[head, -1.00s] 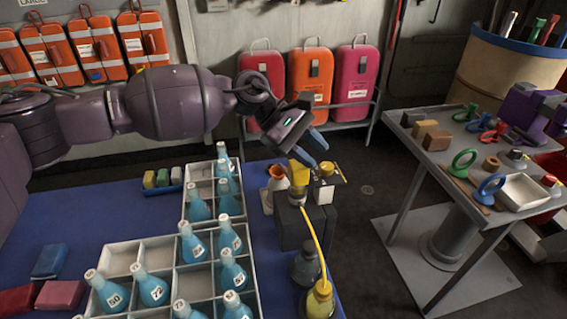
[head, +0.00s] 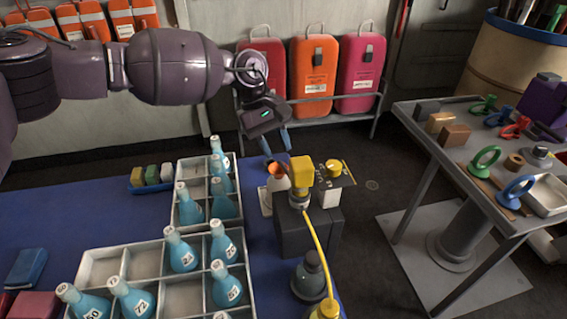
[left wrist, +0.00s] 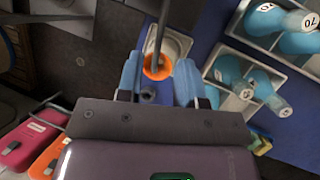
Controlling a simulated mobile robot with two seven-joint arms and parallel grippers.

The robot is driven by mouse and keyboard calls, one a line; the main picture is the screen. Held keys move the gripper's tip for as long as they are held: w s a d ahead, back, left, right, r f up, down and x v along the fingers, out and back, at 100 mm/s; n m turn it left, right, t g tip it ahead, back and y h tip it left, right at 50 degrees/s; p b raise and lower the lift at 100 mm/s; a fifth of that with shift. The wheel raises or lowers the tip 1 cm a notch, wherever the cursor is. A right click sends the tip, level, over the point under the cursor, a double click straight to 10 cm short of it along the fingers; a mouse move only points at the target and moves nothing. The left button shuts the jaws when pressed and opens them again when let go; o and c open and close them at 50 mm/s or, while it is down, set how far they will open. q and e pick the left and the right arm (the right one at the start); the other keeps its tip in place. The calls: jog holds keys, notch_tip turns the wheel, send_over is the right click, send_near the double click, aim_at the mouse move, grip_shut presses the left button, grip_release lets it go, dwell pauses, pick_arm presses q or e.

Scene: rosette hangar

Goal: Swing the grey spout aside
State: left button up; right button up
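A thin dark grey bar, apparently the grey spout (left wrist: 161,32), shows in the left wrist view, its lower end over a bottle's orange funnel mouth (left wrist: 158,67). In the head view I cannot make out the spout clearly beside the yellow block (head: 301,171) on its dark grey stand (head: 306,232). The bottle with the orange mouth (head: 278,173) stands left of that block. My left gripper (head: 276,146) is open, blue fingers apart and pointing down, just behind and above the bottle. In the wrist view the bar's end shows between the fingers; contact is not visible. My right gripper is not in view.
A yellow hose (head: 321,250) runs from the block towards a yellow-topped flask at the front. A yellow knob (head: 334,166) sits just right. A divided crate (head: 152,258) of blue numbered flasks lies left. A grey side table (head: 425,140) holds tools at right.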

aim_at(286, 170)
pick_arm(q)
jog(key=shift+x, duration=2.5)
jog(key=shift+c, duration=0.2)
grip_shut()
